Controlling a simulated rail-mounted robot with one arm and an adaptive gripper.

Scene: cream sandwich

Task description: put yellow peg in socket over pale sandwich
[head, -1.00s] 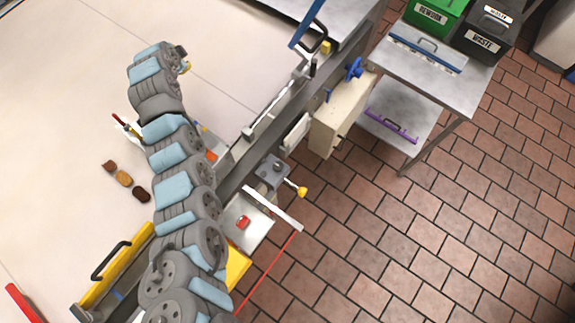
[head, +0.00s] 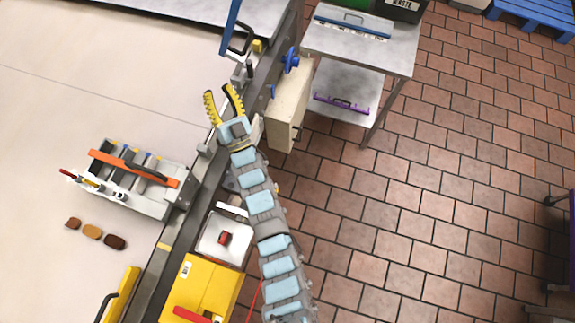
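My gripper (head: 219,91) has two yellow fingers spread apart, with nothing visible between them. It is over the near edge of the pale table, left of a beige box. Three small sandwich-like pieces lie at the left: a brown one (head: 73,223), a paler tan one (head: 92,232) and a dark brown one (head: 115,242). Beyond them is a grey fixture (head: 150,207) with slots and an orange bar (head: 133,168). Small yellow and blue bits show at its far side; I cannot tell whether one is the yellow peg. I cannot make out the socket.
The beige box (head: 287,107) with a blue handwheel (head: 291,60) stands right of my gripper. A yellow box (head: 203,288) and a metal tray (head: 213,240) are at the bottom. A steel side table (head: 395,58) stands at the top. Tiled floor at right is mostly clear.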

